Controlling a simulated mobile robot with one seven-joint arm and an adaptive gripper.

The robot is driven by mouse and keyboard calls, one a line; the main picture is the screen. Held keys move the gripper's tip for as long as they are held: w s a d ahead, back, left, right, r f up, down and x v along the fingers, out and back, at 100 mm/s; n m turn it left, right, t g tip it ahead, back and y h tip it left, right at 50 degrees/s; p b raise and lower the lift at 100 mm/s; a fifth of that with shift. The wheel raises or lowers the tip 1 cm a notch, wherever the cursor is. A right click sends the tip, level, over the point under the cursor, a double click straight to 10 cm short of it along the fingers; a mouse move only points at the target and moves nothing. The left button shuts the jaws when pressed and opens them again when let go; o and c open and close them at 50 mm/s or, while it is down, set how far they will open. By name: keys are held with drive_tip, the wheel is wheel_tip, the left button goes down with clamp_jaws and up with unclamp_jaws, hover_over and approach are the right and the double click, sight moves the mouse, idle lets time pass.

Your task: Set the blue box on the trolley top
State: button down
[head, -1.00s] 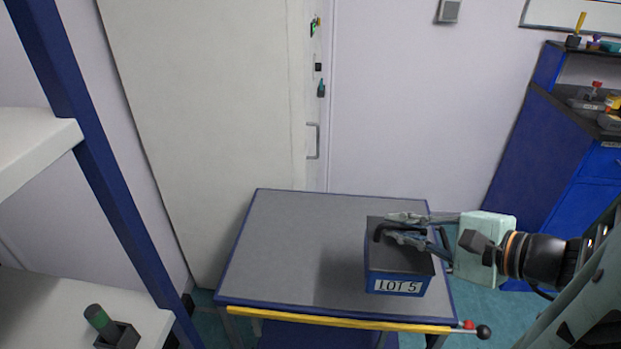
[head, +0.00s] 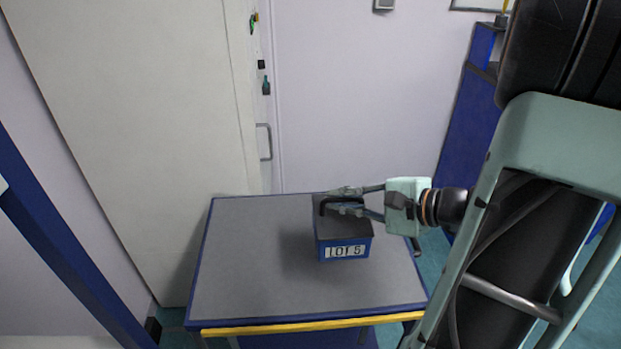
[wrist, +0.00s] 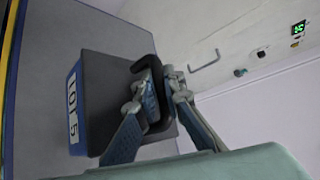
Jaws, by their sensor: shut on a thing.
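The blue box (head: 345,241) has a dark grey lid, a black handle and a white "LOT 5" label; it also shows in the wrist view (wrist: 75,105). My gripper (head: 338,200) is shut on the handle from the right, and its fingers show around the handle in the wrist view (wrist: 158,78). The box is upright over the right-middle part of the grey trolley top (head: 240,275). A soft shadow lies left of the box. I cannot tell whether its base touches the surface.
The trolley has blue edges and a yellow front strip (head: 300,327). The trolley top's left half is bare. A white door (head: 130,130) and pale wall stand behind. A blue upright (head: 70,240) is at left, a blue cabinet (head: 465,135) at right. My arm covers the right side.

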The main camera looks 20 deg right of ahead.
drive_tip(key=w+d+f, duration=0.2)
drive_tip(key=w+f, duration=0.5)
drive_tip(key=f, duration=0.3)
drive_tip(key=shift+w, duration=0.35)
drive_tip(key=shift+d+f+b, duration=0.1)
drive_tip(key=shift+f+b, duration=0.2)
drive_tip(key=shift+b, duration=0.05)
drive_tip(key=c, duration=2)
unclamp_jaws()
drive_tip(key=shift+s, duration=0.1)
drive_tip(key=shift+c, duration=0.2)
drive_tip(key=shift+r+p, duration=0.15)
drive_tip(key=shift+p, duration=0.15)
drive_tip(key=v, duration=1.2)
drive_tip(key=shift+b, duration=0.3)
